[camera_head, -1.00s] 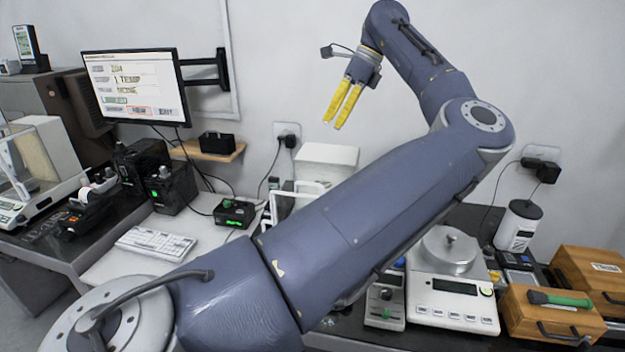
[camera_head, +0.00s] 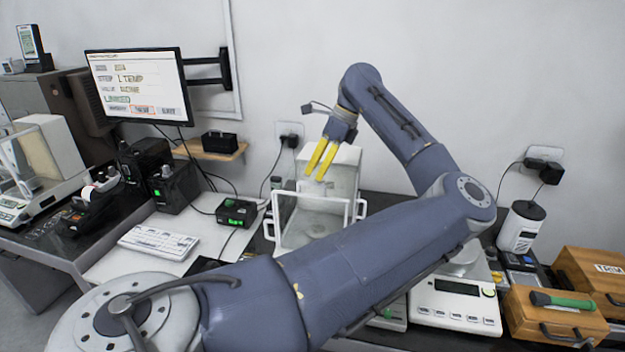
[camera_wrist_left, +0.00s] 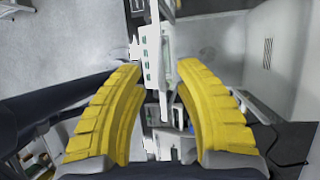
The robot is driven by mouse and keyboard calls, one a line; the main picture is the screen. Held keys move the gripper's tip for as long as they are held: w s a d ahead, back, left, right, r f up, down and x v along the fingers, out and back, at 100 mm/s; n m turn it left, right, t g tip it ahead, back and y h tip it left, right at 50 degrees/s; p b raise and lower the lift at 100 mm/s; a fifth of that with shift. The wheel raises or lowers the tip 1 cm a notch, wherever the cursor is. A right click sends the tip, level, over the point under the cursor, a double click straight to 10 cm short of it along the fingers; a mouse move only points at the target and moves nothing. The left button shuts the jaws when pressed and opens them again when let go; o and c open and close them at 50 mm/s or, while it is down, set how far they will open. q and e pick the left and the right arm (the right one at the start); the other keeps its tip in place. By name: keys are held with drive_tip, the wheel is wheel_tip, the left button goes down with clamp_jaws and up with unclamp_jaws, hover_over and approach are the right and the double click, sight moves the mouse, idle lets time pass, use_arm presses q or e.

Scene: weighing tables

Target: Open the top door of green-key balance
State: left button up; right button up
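A white panel with small green marks (camera_wrist_left: 146,62) shows between the fingers in the left wrist view. My left gripper (camera_head: 314,171) points down at the top of the glass chamber, close above its white bars. Its yellow fingers are apart in the left wrist view (camera_wrist_left: 160,72), with nothing clearly held. I cannot tell whether they touch the top door. My right gripper is out of view.
Another glass-sided balance (camera_head: 55,150) stands on the left table. A balance with a round pan (camera_head: 455,305) and wooden boxes (camera_head: 545,318) are at the right.

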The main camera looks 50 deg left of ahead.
use_arm(q)
drive_tip(key=shift+x, duration=1.6)
clamp_jaws()
